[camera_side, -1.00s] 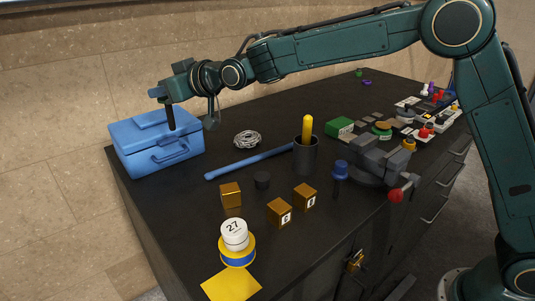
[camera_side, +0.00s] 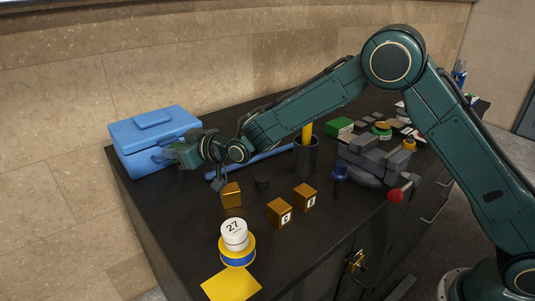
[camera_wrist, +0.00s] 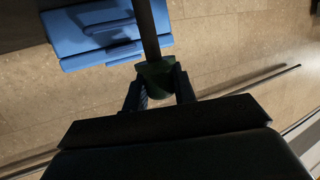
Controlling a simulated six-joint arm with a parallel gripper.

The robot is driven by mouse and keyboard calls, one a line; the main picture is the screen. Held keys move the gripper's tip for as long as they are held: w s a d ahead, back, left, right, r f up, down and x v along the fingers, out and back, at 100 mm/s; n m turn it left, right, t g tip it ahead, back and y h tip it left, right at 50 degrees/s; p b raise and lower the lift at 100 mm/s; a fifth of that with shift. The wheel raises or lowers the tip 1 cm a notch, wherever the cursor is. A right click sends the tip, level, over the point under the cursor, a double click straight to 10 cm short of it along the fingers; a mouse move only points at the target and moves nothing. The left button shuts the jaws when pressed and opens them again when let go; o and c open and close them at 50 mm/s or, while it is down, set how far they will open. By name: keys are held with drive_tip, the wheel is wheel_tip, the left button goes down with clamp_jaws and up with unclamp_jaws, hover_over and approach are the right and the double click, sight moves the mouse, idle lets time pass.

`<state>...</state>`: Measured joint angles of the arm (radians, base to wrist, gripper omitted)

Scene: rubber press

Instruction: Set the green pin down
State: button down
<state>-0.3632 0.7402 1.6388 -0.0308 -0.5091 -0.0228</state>
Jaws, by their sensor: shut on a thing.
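My gripper (camera_side: 178,155) is low at the right front of the blue toolbox (camera_side: 155,138), by its front handle. In the wrist view my gripper (camera_wrist: 160,92) is shut on the green pin (camera_wrist: 157,74). Its dark green end is between the fingers, and a dark shaft runs away from it across the blue toolbox (camera_wrist: 105,30). In the side view the pin cannot be made out clearly at the gripper. Whether it touches the toolbox or the bench, I cannot tell.
A blue bar (camera_side: 262,158) lies behind my wrist. Gold blocks (camera_side: 279,212), a dark cup (camera_side: 306,160) with a yellow stick, and a grey vise (camera_side: 375,157) stand to the right. The black bench top (camera_side: 165,205) is bare in front of the toolbox.

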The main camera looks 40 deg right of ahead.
drive_tip(key=shift+f, duration=2.2)
drive_tip(key=shift+f, duration=0.1)
drive_tip(key=c, duration=1.1)
unclamp_jaws()
drive_tip(key=shift+c, duration=0.2)
drive_tip(key=shift+s, duration=0.1)
drive_tip(key=v, duration=1.2)
drive_tip(key=shift+d, duration=0.1)
